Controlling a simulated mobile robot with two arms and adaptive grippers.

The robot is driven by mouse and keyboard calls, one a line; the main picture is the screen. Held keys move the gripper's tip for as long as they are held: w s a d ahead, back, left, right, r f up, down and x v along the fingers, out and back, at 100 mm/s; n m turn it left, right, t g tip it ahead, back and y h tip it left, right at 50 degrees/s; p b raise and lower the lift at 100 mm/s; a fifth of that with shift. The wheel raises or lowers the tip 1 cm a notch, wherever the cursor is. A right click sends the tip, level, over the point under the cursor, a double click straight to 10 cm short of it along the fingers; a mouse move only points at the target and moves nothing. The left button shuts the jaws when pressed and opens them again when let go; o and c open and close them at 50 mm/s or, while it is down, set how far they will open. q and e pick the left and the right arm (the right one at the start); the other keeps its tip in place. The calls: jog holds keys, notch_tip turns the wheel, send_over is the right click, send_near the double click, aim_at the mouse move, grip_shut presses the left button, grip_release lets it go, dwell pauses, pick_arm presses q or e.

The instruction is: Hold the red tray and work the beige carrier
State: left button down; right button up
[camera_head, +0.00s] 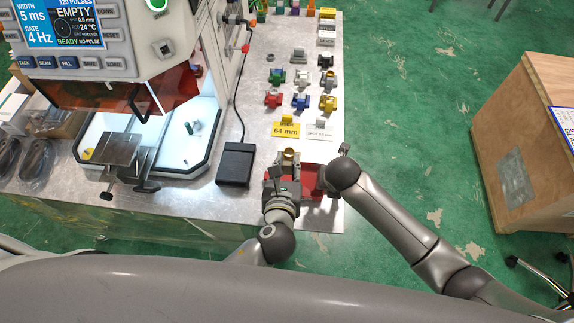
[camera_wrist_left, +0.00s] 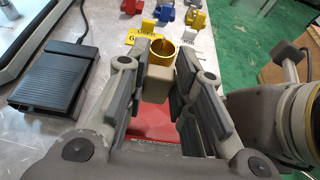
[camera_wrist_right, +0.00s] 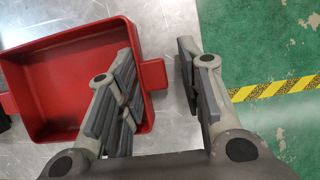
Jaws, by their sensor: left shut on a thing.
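The beige carrier (camera_wrist_left: 157,86) is a small block with a brass ring (camera_wrist_left: 161,52) on it. My left gripper (camera_wrist_left: 160,84) is shut on the block, with a finger on each side. In the head view the left gripper (camera_head: 288,172) is above the left part of the red tray (camera_head: 311,178) and partly hides it. In the right wrist view the tray (camera_wrist_right: 62,42) is shallow, with a tab on its right wall. My right gripper (camera_wrist_right: 160,62) is open around that right wall, one finger over the tray's inside and one outside it. Contact cannot be told.
A yellow sign (camera_head: 286,130) and a white sign (camera_head: 320,129) stand beyond the tray, with rows of coloured parts behind. A black pedal (camera_head: 235,164) lies to the left, beside the machine (camera_head: 110,60). The table's right edge is close to my right gripper.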

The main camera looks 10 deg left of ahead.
jog(key=shift+o, duration=0.6)
jog(key=shift+r, duration=0.1)
jog(key=shift+s+r, duration=0.1)
jog(key=shift+r, duration=0.2)
jog(key=v, duration=1.1)
jog(key=shift+s, duration=0.15)
